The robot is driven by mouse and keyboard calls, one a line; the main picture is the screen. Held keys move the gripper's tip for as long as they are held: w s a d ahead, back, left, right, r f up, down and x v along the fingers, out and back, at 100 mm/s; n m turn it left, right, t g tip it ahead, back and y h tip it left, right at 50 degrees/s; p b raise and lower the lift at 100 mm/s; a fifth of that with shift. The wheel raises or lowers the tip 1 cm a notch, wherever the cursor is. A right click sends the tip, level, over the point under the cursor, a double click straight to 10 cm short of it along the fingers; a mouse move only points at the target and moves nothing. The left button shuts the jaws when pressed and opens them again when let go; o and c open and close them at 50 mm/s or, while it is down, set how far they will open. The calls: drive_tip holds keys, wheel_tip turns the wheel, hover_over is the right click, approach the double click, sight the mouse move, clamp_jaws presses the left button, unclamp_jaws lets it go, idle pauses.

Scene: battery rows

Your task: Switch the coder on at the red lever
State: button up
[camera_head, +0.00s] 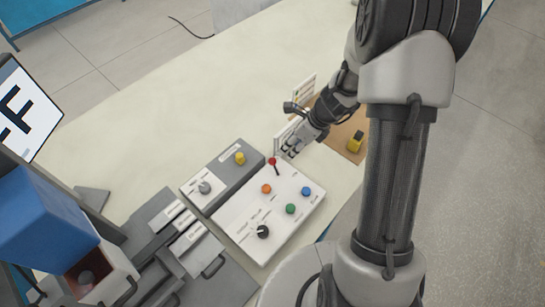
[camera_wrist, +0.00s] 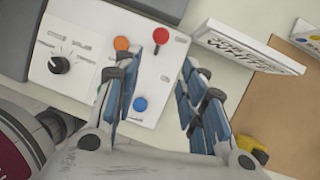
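The red lever (camera_head: 272,161) stands at the top edge of a white coder panel (camera_head: 237,215), its red ball on a thin dark stem. My gripper (camera_head: 287,147) is above and just right of the lever in the head view. In the wrist view my gripper (camera_wrist: 175,55) has its blue-padded fingers spread, with bare panel showing between them. Whether a finger touches the ball, I cannot tell. The lever's lower stem is partly hidden.
The panel also holds an orange button (camera_head: 266,188), a blue button (camera_head: 306,191), a green button (camera_head: 290,208) and a black knob (camera_head: 263,232). A grey box (camera_head: 225,170) adjoins it. A white lettered card (camera_wrist: 245,48) stands near my fingers. A yellow block (camera_head: 355,141) lies on a brown board.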

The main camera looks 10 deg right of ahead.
sight(274, 164)
drive_tip(key=b+x, duration=0.5)
drive_tip(key=x, duration=1.1)
drive_tip(key=shift+c, duration=0.5)
clamp_jaws()
